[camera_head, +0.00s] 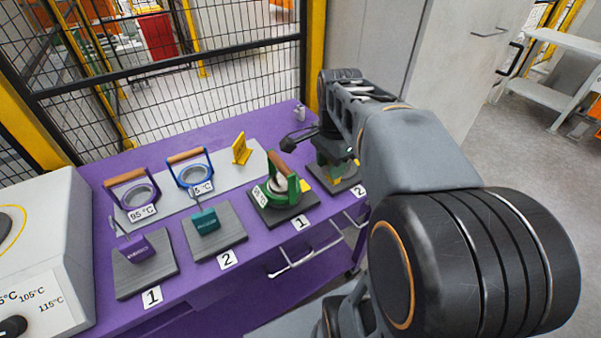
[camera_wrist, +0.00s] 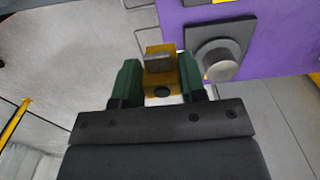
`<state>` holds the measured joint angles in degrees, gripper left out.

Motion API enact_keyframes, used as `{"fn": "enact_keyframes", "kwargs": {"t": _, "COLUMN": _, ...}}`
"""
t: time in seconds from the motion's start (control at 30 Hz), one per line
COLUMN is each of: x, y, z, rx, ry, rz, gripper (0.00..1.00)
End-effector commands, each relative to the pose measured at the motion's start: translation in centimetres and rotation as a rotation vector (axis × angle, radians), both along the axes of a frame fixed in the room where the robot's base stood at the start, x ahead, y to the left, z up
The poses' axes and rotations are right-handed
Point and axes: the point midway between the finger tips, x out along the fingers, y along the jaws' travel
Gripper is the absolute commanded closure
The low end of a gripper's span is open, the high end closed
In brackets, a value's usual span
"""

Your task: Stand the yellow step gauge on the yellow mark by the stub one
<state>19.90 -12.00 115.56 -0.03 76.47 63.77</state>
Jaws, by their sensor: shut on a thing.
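My gripper (camera_head: 331,160) is shut on a yellow piece, the step gauge (camera_wrist: 160,97), which sits between its green fingers in the wrist view. A grey block and a dark round spot show on it. In the head view the arm and fingers mostly hide it. My gripper is over the right end of the table, by the dark plate of stub two (camera_head: 350,186). This bare grey stub shows in the wrist view (camera_wrist: 220,65), apart from the gauge. Stub one's plate (camera_head: 268,216) carries a green-handled ring (camera_head: 285,188). A yellow mark (camera_head: 305,186) shows beside it.
Another yellow piece (camera_head: 241,150) stands on the pale strip at the back of the purple table (camera_head: 203,262). Two wooden-handled rings (camera_head: 190,174) rest on that strip. Grey plates with purple (camera_head: 138,254) and teal (camera_head: 206,222) blocks stand left. Mesh fencing is behind.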

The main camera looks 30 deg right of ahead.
Motion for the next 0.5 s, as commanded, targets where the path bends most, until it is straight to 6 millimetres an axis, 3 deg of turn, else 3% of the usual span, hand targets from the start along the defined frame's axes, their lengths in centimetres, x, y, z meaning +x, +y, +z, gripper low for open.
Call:
{"fn": "enact_keyframes", "kwargs": {"t": 0.27, "x": 7.0, "y": 0.5, "z": -3.2, "rx": 0.002, "ry": 0.004, "rz": 0.002, "gripper": 0.92}}
{"fn": "enact_keyframes", "kwargs": {"t": 0.5, "x": 9.8, "y": 0.8, "z": -6.8, "rx": 0.001, "ry": 0.002, "rz": 0.002, "gripper": 0.92}}
